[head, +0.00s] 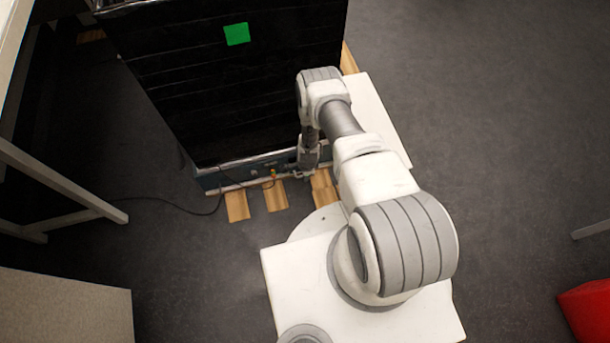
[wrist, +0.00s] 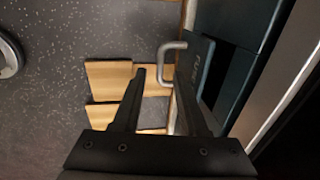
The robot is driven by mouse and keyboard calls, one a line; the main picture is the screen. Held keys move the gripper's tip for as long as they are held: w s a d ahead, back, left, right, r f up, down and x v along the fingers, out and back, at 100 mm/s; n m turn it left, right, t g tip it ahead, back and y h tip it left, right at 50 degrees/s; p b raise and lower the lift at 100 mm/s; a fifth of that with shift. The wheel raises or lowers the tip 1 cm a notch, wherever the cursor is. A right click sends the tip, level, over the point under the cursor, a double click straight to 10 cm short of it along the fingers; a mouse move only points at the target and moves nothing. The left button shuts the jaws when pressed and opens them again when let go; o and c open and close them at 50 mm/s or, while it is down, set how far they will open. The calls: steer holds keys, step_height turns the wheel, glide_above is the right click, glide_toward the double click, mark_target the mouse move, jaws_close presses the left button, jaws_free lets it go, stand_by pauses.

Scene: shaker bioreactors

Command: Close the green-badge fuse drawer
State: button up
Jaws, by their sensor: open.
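The black shaker cabinet (head: 215,75) carries a green badge (head: 236,34) near its top. A low blue-grey section (head: 238,174) runs along its base. In the wrist view a dark teal drawer front (wrist: 196,62) with pale lettering stands out from the body, with a dark gap behind it. Its metal bar handle (wrist: 165,58) shows beside it. My gripper (wrist: 160,72) is open, one finger on each side of the handle bar; I cannot tell whether either finger touches it. In the head view my gripper (head: 307,168) is low at the cabinet's base, partly hidden by my arm.
Wooden slats (head: 275,196) stick out under the cabinet. A dark cable (head: 180,208) lies on the floor to the left. A table frame (head: 60,180) stands at left, a pale block (head: 65,310) at lower left, and a red object (head: 588,310) at lower right.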

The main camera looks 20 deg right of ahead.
steer(key=shift+w+f, duration=0.1)
steer(key=shift+f, duration=0.4)
jaws_close()
stand_by(1.2)
